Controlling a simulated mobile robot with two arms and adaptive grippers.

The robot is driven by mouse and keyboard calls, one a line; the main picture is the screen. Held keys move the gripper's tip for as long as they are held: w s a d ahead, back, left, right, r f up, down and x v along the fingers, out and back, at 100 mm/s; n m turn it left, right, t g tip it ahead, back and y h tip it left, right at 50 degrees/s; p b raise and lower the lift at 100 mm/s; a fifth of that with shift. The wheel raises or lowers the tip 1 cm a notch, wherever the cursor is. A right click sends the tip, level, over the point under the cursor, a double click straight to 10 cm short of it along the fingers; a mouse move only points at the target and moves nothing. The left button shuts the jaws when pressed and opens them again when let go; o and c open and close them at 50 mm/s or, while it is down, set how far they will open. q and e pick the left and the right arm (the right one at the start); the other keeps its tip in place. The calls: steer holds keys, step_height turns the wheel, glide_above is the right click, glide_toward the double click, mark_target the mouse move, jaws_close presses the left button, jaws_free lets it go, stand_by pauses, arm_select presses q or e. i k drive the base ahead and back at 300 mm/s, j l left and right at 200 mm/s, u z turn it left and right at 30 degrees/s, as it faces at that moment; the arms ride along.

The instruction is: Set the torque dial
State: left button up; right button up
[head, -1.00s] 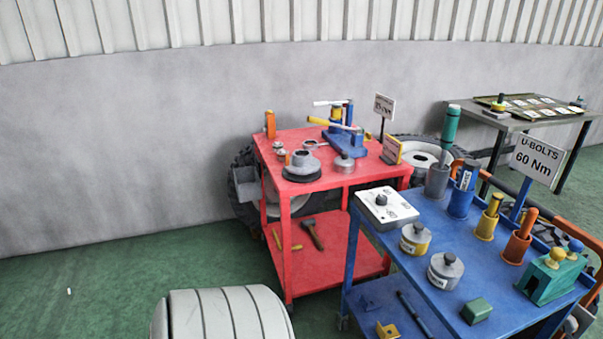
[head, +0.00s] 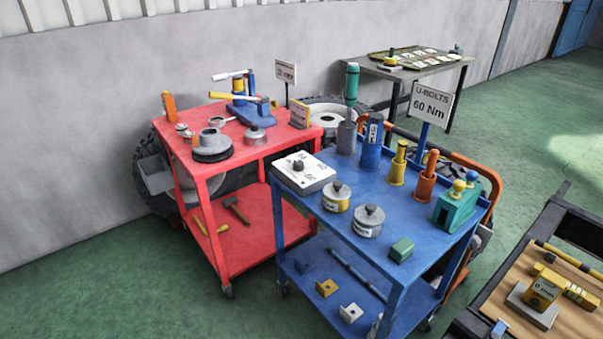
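The torque dial is a dark knob (head: 298,165) on a white box (head: 304,174) at the back left corner of the blue cart (head: 350,208). Small markings surround the knob, too small to read, so its setting cannot be told. A sign (head: 431,103) on a blue post at the back of the cart reads "U-BOLTS 60 Nm". Neither of my grippers shows in the head view.
A red cart (head: 258,148) with tools stands left of the blue cart. Lidded pots (head: 368,221) and upright tools in holders (head: 372,142) share the blue top. A workbench (head: 568,315) is at lower right. Green floor (head: 120,290) is clear at lower left.

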mark_target(299, 166)
steer(key=i+j, duration=0.6)
steer(key=i, duration=0.2)
